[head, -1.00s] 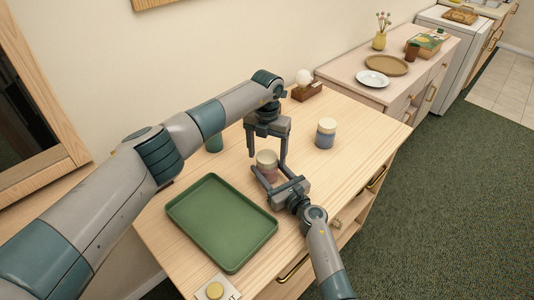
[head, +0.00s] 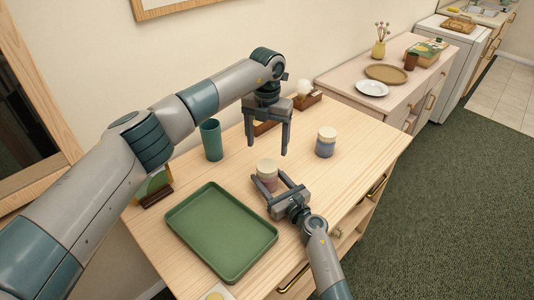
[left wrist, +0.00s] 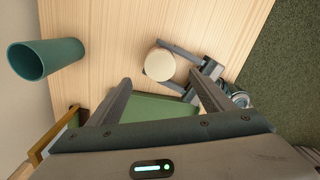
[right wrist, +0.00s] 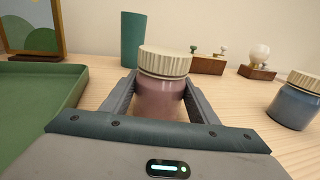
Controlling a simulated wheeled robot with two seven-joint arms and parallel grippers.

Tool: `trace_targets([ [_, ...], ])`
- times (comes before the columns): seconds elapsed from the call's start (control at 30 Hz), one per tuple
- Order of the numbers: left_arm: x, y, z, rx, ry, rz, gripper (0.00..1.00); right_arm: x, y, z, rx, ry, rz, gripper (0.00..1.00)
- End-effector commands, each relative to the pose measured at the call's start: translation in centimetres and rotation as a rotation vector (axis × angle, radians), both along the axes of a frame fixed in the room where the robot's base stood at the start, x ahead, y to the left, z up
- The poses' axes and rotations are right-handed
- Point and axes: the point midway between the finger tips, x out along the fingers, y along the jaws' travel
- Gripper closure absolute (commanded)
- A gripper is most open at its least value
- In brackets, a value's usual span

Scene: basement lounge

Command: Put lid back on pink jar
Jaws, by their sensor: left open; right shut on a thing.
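The pink jar (head: 269,183) stands upright on the wooden cabinet top, and the right wrist view shows its body (right wrist: 159,98). Its cream ribbed lid (right wrist: 165,62) sits on the jar's mouth, looking level; it also shows from above in the left wrist view (left wrist: 160,65). My right gripper (head: 273,182) is shut around the jar's body from the front. My left gripper (head: 267,149) is open and empty, raised above and behind the jar with its fingers pointing down, apart from the lid.
A blue jar with a cream lid (head: 325,146) stands to the right. A green tray (head: 222,272) lies at the front left. A teal cup (head: 211,141) and small wooden-based ornaments (head: 305,97) stand along the back. Bare wood lies right of the blue jar.

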Motion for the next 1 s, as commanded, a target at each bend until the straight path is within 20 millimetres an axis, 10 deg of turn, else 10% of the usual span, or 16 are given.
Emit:
trace_targets([
  [0.63,0.0,0.0,3.5,0.000,0.001,0.001,0.26,0.0,0.0,0.0,-0.001,0.001,0.000,1.00],
  [0.67,0.0,0.0,3.5,0.000,0.001,0.001,0.26,0.0,0.0,0.0,-0.001,0.001,0.000,0.39],
  [0.7,0.0,0.0,3.5,0.000,0.001,0.001,0.26,0.0,0.0,0.0,-0.001,0.001,0.000,0.29],
  [1.0,0.0,0.0,3.5,0.000,0.001,0.001,0.26,0.0,0.0,0.0,0.000,0.000,0.000,0.24],
])
